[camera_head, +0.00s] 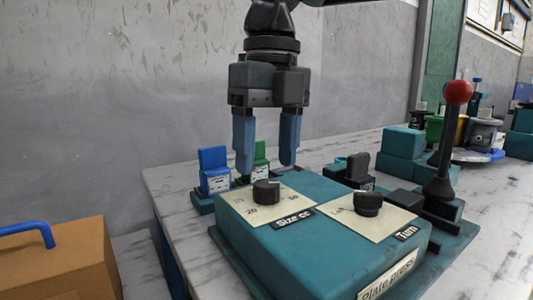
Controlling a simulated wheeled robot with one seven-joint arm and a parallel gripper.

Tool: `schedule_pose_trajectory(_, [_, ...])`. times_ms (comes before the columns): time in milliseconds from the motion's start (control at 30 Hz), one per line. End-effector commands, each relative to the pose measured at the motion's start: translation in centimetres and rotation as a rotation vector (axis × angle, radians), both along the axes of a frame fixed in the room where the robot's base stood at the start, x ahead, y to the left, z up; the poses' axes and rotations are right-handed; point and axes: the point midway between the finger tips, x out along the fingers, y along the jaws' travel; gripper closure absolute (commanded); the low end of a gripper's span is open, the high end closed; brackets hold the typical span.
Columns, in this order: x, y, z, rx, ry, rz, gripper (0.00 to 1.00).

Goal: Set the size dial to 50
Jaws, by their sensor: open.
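The size dial is a black round knob (266,191) on a cream plate with printed numbers, labelled "Size", on top of the teal plate press box (290,245). The number that the dial points to is too small to read. My gripper (266,165) hangs straight down with its two blue fingers apart and nothing between them. In the picture its fingertips appear just above and to either side of the size dial. How far the fingers are from the dial in depth I cannot tell.
A second black knob (368,203) labelled "Turn" sits to the right. A red-balled lever (447,145) stands upright further right. Blue (214,170) and green (259,154) blocks stand behind the box. Teal blocks (402,142) lie at the back; a brown case (62,262) is at lower left.

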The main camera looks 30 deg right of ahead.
Motion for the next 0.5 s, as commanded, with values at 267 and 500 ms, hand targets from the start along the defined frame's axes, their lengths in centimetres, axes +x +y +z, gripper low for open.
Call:
schedule_pose_trajectory(267, [0.0,-0.2,4.2,0.000,-0.001,-0.001,0.36])
schedule_pose_trajectory(500, [0.0,-0.3,4.3,0.000,0.000,-0.001,0.36])
